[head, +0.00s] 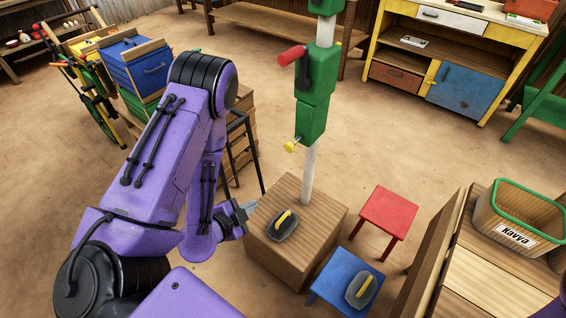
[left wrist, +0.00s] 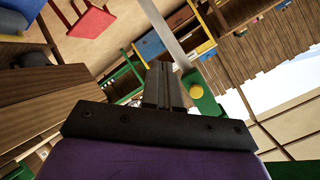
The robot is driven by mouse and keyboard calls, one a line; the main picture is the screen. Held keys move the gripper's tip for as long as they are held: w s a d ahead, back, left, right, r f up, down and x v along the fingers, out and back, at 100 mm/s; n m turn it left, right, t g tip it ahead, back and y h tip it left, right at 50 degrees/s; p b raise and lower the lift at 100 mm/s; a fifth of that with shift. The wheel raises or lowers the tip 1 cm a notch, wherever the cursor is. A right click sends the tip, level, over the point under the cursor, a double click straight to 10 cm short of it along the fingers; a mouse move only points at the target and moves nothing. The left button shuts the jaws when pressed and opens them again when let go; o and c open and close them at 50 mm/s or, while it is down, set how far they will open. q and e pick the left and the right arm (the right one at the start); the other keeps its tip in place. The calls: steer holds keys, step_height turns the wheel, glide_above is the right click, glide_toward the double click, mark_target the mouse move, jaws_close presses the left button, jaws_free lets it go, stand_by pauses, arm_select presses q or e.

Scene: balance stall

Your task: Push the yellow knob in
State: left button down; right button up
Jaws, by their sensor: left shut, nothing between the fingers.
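The yellow knob (head: 290,147) sticks out from the lower left of a green housing (head: 311,118) on a pale upright post (head: 309,172). It also shows in the left wrist view (left wrist: 196,90), just right of my fingertips in the picture. My left gripper (head: 247,208) is shut and empty. In the head view it is lower and to the left of the knob, near the top of the wooden block, with a gap to the knob. My right gripper is in neither view.
The post stands on a wooden block (head: 260,245) carrying a dark weight with a yellow handle (head: 284,225). A red stool (head: 390,208) and a blue stool (head: 335,287) with another weight stand to the right. A red handle (head: 291,55) juts left above the knob.

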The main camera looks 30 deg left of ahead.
arm_select(q)
step_height(320, 180, up, 6)
steer(key=w+a+m+t+h+b, duration=0.25)
steer(key=m+t, duration=0.25)
steer(key=m, duration=0.4)
steer(key=m+b, duration=0.1)
steer(key=b, duration=0.4)
glide_toward(287, 149)
steer(key=w+p, duration=0.1)
steer(key=w, duration=0.1)
steer(key=w+p, duration=0.1)
steer(key=w, duration=0.1)
steer(key=w+p, duration=0.1)
steer(key=w, duration=0.1)
steer(key=shift+d, duration=0.4)
steer(key=shift+w+f, duration=0.1)
steer(key=shift+w, duration=0.35)
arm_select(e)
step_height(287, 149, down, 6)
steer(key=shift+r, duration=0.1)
